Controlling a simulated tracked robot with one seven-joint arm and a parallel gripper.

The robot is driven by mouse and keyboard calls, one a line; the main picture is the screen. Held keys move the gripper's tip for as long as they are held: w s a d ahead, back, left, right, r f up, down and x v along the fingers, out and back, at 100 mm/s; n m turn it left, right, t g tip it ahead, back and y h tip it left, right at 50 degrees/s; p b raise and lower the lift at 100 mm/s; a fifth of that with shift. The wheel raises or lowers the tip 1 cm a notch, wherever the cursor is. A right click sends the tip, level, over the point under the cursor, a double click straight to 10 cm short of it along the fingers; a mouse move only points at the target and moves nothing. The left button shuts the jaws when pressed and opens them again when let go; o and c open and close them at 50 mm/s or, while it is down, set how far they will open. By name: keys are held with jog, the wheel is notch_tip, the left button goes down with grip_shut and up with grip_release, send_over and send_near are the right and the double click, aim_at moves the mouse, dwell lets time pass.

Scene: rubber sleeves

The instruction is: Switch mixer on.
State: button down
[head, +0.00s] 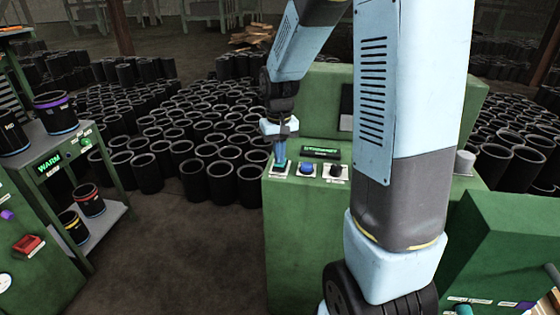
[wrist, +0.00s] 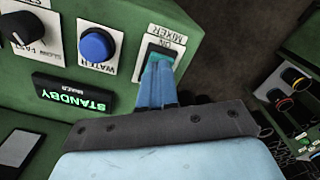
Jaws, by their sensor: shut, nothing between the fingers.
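The mixer switch (wrist: 164,49) sits on a white plate marked ON and MIXER, in the wrist view at the top middle. My gripper (wrist: 158,80) is shut and empty, with its fingertips over the switch and hiding much of it. I cannot tell whether the fingertips press it or hover just above. In the head view my gripper (head: 280,160) points down at the left end of the control panel on the green mixer cabinet (head: 284,235). The mixer display (wrist: 75,93) reads STANDBY in green; it also shows in the head view (head: 320,152).
A blue WATER button (wrist: 97,46) and a black SLOW-FAST knob (wrist: 22,27) sit beside the switch. A green cart with a WARM display (head: 49,163) stands at left. Many black rubber sleeves (head: 222,180) stand behind. Bare floor (head: 180,250) lies between cart and cabinet.

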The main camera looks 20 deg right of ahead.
jog(key=shift+f, duration=0.45)
dwell(0.4)
jog(key=shift+r, duration=3.5)
jog(key=shift+r, duration=0.1)
jog(key=s+r+t, duration=0.2)
jog(key=s+r, duration=0.4)
jog(key=s, duration=0.4)
jog(key=s+r+t, duration=0.3)
jog(key=s+r, duration=0.3)
jog(key=s, duration=0.5)
jog(key=shift+s+d+t, duration=0.15)
jog(key=shift+d+t, duration=0.1)
jog(key=shift+t, duration=0.05)
